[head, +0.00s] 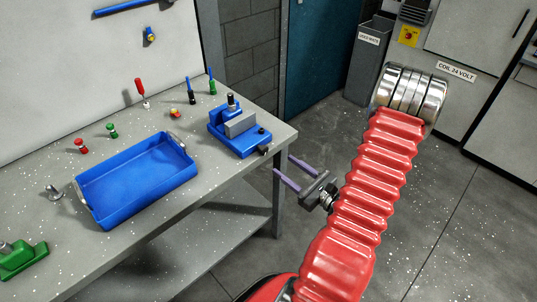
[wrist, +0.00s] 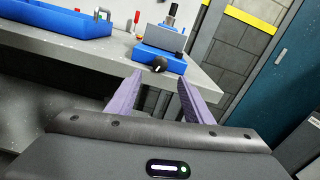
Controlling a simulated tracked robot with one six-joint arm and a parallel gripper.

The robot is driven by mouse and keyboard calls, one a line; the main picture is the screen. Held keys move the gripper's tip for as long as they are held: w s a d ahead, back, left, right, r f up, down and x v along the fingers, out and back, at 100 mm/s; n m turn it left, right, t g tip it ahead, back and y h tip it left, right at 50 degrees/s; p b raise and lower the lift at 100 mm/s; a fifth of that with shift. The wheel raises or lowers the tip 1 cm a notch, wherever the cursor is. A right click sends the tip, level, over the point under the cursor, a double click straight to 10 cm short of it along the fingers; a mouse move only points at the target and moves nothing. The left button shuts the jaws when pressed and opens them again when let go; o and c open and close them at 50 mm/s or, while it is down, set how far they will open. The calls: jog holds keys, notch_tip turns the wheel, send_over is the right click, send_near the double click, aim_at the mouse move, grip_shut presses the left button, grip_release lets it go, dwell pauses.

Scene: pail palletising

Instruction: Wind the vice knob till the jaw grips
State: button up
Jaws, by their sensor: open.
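A blue vice (head: 238,137) with a grey jaw block (head: 240,124) stands on the bench near its right end. Its small black knob (head: 264,150) sticks out at the front, near the bench edge. In the wrist view the vice (wrist: 163,55) is ahead, with the black knob (wrist: 159,65) facing me. My gripper (head: 283,170) is open and empty, off the bench's edge and apart from the knob. In the wrist view its two purple fingers (wrist: 161,84) stand either side of the knob in the picture, short of it. Whether the vice jaw touches anything is unclear.
A blue tray (head: 136,215) with metal handles lies left of the vice on the bench (head: 220,182). Several screwdrivers and small knobs stand behind it. A green device (head: 18,262) is at the lower left. Open floor (head: 440,190) lies right of the bench.

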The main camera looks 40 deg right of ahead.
aim_at(266, 152)
jog(key=shift+w+a, duration=0.1)
jog(key=shift+w, duration=4.45)
jog(key=c, duration=1.1)
